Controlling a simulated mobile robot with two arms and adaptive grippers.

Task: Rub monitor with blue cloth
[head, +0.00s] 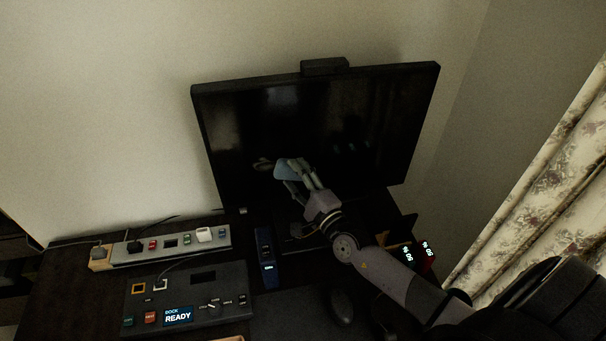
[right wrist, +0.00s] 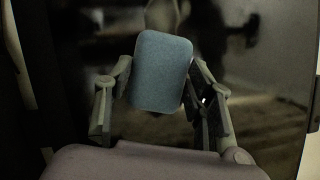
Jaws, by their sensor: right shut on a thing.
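The black monitor (head: 240,125) stands at the back of the dark desk, with its screen facing me. My right gripper (head: 293,173) reaches up in front of the screen's lower middle. It is shut on the blue cloth (head: 286,170), a small pad with rounded corners. In the right wrist view the cloth (right wrist: 162,72) sits between the two fingers, with the dark screen (right wrist: 240,85) behind it. A faint reflection shows on the screen beside the gripper. The cloth is at or very close to the screen; I cannot tell whether it touches. My left gripper is not in view.
A power strip (head: 165,246) and a dock panel (head: 190,295) lit "READY" occupy the desk's left. A blue upright device (head: 265,255) stands below the monitor. A mouse (head: 342,307) and a red-lit clock (head: 418,254) are near my right arm. A floral curtain (head: 545,180) hangs at right.

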